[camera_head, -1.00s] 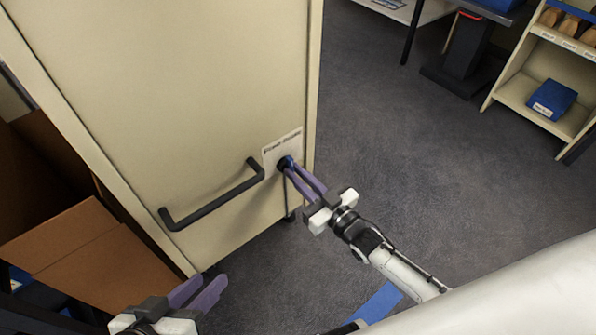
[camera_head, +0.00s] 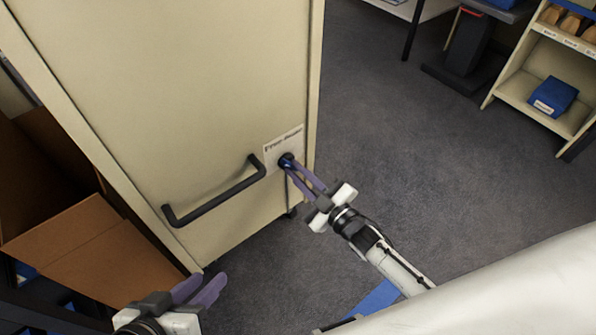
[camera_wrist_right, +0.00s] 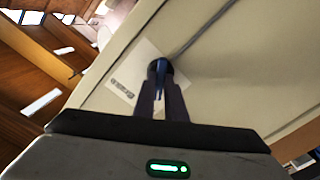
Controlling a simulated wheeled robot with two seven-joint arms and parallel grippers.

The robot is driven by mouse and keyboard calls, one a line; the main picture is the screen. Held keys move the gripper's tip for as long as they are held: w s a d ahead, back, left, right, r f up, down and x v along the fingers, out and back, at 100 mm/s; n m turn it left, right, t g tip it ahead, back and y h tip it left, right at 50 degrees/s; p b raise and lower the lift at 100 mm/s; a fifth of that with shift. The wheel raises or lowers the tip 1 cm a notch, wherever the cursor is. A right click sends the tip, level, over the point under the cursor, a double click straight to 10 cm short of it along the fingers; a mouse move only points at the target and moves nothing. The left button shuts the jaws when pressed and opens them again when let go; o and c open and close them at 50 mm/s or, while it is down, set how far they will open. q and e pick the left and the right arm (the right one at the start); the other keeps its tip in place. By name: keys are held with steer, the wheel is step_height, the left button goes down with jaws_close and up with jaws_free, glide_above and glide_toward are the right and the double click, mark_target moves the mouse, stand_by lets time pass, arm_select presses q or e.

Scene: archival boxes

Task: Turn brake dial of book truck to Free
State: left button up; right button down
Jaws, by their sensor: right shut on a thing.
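The book truck (camera_head: 190,90) is a tall cream cabinet with a black bar handle (camera_head: 215,198) on its end panel. The brake dial (camera_head: 286,161) is a small dark and blue knob on a white label plate (camera_head: 283,146) near the panel's right edge; it also shows in the right wrist view (camera_wrist_right: 158,68). The label's lettering is too small to read surely. My right gripper (camera_head: 293,170) is shut on the dial, its purple fingers on either side of it. My left gripper (camera_head: 205,287) is at the lower left, empty, its purple fingers slightly apart.
An open cardboard box (camera_head: 95,245) stands left of the truck. A cream shelf unit (camera_head: 540,100) with a blue box (camera_head: 554,96) is at the upper right. A dark pedestal (camera_head: 470,50) stands at the back. The grey floor between is clear.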

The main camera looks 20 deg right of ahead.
stand_by(0.4)
steer(key=c, duration=1.8)
jaws_free()
